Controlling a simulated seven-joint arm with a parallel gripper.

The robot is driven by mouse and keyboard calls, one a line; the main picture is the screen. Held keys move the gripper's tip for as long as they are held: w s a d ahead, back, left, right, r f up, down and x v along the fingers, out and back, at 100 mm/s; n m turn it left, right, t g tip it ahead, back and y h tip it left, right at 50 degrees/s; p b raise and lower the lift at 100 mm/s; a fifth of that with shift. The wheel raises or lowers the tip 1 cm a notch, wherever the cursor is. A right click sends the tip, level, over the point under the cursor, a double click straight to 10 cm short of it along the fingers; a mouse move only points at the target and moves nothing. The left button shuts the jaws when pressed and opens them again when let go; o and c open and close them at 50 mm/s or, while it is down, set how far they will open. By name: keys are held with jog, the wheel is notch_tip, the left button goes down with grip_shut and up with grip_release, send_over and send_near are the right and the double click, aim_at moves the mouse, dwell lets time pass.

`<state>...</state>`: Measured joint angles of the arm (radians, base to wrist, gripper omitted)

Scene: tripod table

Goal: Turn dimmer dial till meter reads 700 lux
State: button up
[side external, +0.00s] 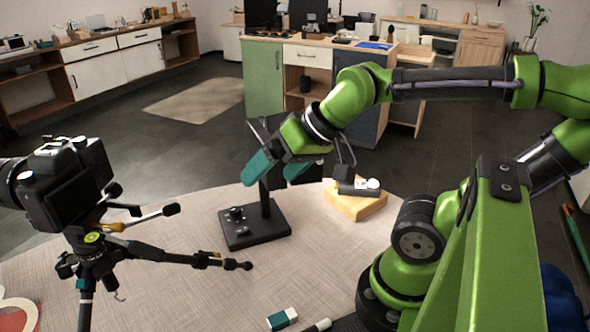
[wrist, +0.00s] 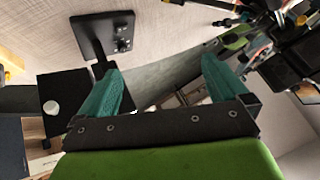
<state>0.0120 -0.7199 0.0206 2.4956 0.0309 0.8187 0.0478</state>
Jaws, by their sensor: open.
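A black lamp base (side external: 255,232) stands on the table, with small dark knobs (side external: 237,213) on its left part; which one is the dimmer dial I cannot tell. The base (wrist: 90,35) and knobs (wrist: 122,38) also show in the wrist view. A post rises from the base to a dark lamp head, partly hidden by my gripper. A dark meter with a white dome (side external: 373,183) sits on a wooden block (side external: 355,206) to the right; its reading is not legible. My gripper (side external: 272,178) is open and empty, teal fingers apart, above the base and touching no knob that I can see.
A camera on a tripod (side external: 75,190) stands at the left, one leg reaching toward the base. A teal-and-white object (side external: 282,319) lies at the table's front. The cloth-covered table (side external: 185,230) is clear between tripod and base.

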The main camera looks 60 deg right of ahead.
jog(key=shift+s, duration=0.5)
jog(key=shift+c, duration=1)
jog(key=shift+g, duration=0.4)
jog(key=shift+c, duration=1.2)
jog(key=w+m, duration=0.1)
jog(key=w+g, duration=0.1)
jog(key=w, duration=0.1)
jog(key=w+r+m+g+y, duration=0.1)
jog(key=w, duration=0.1)
jog(key=shift+d+r+m, duration=0.1)
jog(key=shift+d+m, duration=0.2)
jog(key=shift+d, duration=0.1)
jog(key=c, duration=0.4)
jog(key=m+g+h, duration=0.3)
jog(key=m+g, duration=0.2)
jog(key=m, duration=0.1)
send_over(235, 209)
notch_tip(235, 209, down, 6)
notch_tip(235, 209, down, 17)
jog(key=shift+r, duration=0.1)
